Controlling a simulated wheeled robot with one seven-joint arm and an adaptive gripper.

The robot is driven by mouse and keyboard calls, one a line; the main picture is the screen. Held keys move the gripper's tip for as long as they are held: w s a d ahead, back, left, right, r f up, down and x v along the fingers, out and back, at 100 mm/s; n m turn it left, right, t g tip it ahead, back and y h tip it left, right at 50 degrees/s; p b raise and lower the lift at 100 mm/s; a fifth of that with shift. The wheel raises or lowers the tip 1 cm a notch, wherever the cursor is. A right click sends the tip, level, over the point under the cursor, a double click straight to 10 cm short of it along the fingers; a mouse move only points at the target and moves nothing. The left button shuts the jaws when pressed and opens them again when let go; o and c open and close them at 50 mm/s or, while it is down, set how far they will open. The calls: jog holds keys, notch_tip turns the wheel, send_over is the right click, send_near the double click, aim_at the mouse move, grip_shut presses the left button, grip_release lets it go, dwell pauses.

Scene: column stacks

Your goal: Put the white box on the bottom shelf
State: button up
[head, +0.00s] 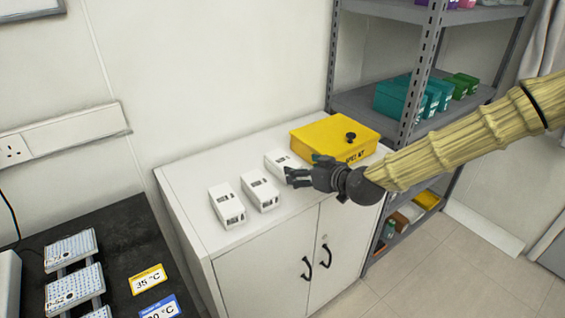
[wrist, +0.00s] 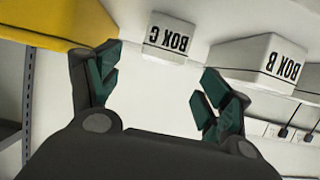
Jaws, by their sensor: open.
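Three white boxes stand in a row on the cabinet top: a left one (head: 227,206), a middle one (head: 260,192) and a right one (head: 280,161). My gripper (head: 290,177) is open and empty beside the right box, partly in front of it. In the wrist view, the box marked BOX C (wrist: 166,38) sits ahead, between the open fingers (wrist: 160,72) and apart from them. The box marked BOX B (wrist: 262,60) is to the right. The bottom shelf (head: 404,233) of the grey rack shows partly below my arm.
A yellow case (head: 335,136) stands on the white cabinet (head: 185,197) behind my gripper. Teal boxes (head: 400,98) fill part of the middle shelf. Small items, including a yellow bin (head: 427,200), occupy the bottom shelf. Open floor (head: 480,265) lies in front of the rack.

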aim_at(283, 162)
jog(key=shift+w, duration=0.3)
jog(key=shift+w+a, duration=0.25)
jog(key=shift+w, duration=0.05)
jog(key=shift+p+x, duration=0.45)
jog(key=shift+x, duration=2.05)
jog(key=shift+a+p+x, duration=0.2)
jog(key=shift+p+x, duration=0.4)
jog(key=shift+x, duration=1.8)
jog(key=shift+s, duration=0.15)
jog(key=shift+c, duration=0.2)
jog(key=c, duration=1)
jog(key=shift+c, duration=0.7)
